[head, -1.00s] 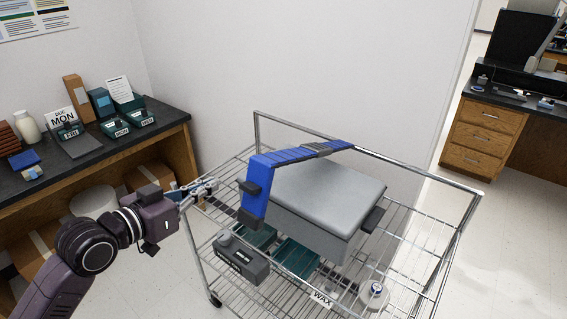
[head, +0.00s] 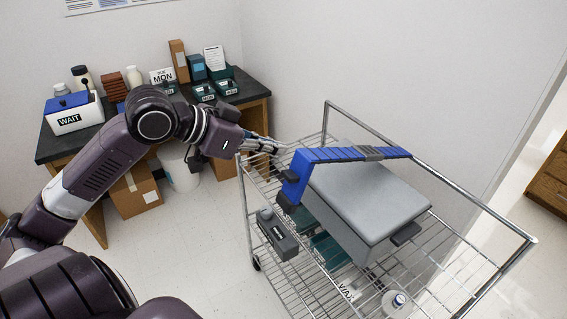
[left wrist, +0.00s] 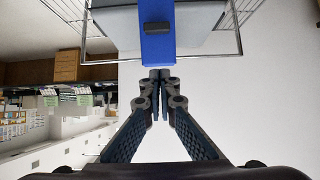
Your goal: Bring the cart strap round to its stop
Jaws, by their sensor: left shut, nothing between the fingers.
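A blue segmented strap (head: 345,154) with a grey section arches over the grey lidded box (head: 365,195) on the wire cart (head: 484,211). My left gripper (head: 280,149) is shut and empty, just left of and behind the strap's bend in the head view. In the left wrist view, the shut fingertips (left wrist: 159,75) point at the blue strap (left wrist: 157,50) and its dark tab (left wrist: 157,28). I cannot tell whether they touch it. My right gripper is out of view.
A dark-topped bench (head: 52,149) with a white WAIT box (head: 78,118) and several bins stands at the left. A grey device (head: 277,236), a WAX label (head: 346,292) and a round container (head: 396,303) are on the cart.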

